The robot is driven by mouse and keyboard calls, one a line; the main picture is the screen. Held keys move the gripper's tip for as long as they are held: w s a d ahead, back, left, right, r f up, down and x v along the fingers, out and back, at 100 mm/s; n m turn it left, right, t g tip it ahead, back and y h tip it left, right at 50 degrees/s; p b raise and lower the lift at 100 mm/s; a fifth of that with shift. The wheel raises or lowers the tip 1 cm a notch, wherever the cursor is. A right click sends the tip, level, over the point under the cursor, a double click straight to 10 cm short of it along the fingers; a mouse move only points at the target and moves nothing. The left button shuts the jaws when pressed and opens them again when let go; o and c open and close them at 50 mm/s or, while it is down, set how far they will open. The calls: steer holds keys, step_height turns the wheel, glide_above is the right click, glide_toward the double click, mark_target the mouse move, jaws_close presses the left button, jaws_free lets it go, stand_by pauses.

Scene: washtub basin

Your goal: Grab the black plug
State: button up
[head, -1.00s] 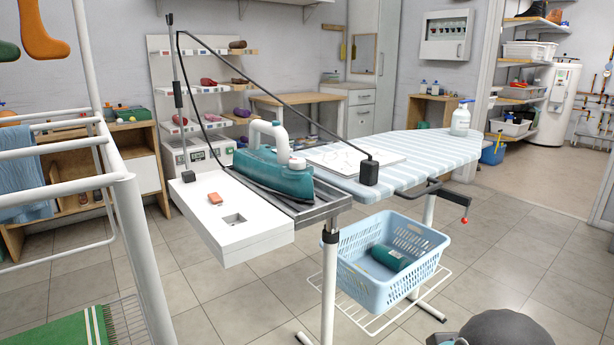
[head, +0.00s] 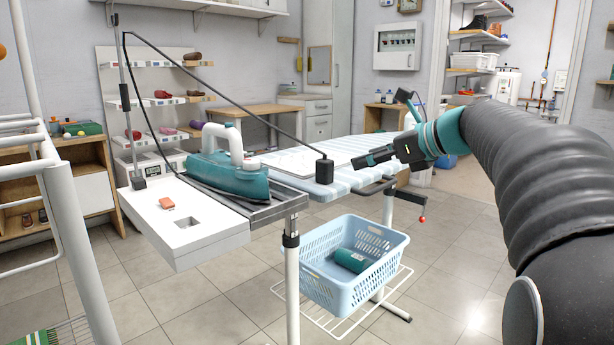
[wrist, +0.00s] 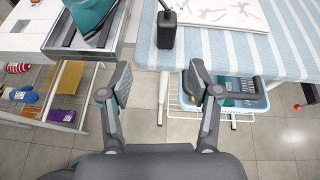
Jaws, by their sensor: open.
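The black plug (head: 324,171) is a small upright black block at the end of a black cord. It is at the edge of the striped ironing board (head: 345,150), close to the iron rest. In the wrist view the plug (wrist: 166,30) is ahead of the fingers, near the top and slightly right of centre. My gripper (head: 362,160) is to the right of the plug in the head view. In the wrist view its fingers (wrist: 159,80) are spread, with nothing between them and the plug beyond their tips.
A teal iron (head: 228,170) sits on the metal rest (head: 262,207), left of the plug. The cord (head: 215,92) arches from a pole to the plug. A blue basket (head: 330,285) stands below the board. A white sheet (head: 300,160) lies behind the plug.

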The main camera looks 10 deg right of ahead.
mark_target(331, 164)
steer(key=shift+m, duration=0.4)
steer(key=x, duration=0.4)
steer(key=b+x, duration=0.1)
steer(key=x, duration=0.4)
steer(key=w+r+x, duration=0.1)
steer(key=x, duration=0.3)
steer(key=shift+w+d+f+b, duration=0.15)
steer(key=shift+w+b, duration=0.05)
steer(key=shift+b, duration=0.1)
jaws_close()
